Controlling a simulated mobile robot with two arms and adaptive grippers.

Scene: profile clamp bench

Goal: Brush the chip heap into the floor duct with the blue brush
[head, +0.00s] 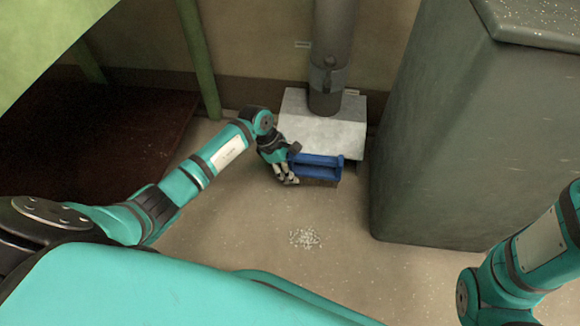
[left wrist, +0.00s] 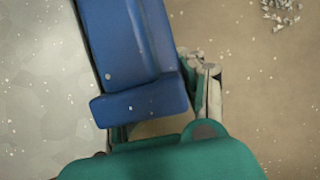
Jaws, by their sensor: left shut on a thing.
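The blue brush (head: 318,161) is in my left gripper (head: 288,172), just in front of the floor duct in the head view. The brush fills the upper middle of the left wrist view (left wrist: 130,50), between the fingers. The floor duct (head: 312,134) is a pale grey box against the back wall with a dark pipe rising from it; its opening is hidden. The pale chip heap (head: 305,239) lies loose on the floor, nearer to me than the brush and apart from it. Its edge shows at the top right of the left wrist view (left wrist: 281,14). My right gripper is out of view.
A tall dark grey-green cabinet (head: 460,130) stands right of the duct. A green-framed bench (head: 88,45) with a dark brown lower board (head: 110,130) is at the left. The floor around the heap is open, with scattered light specks.

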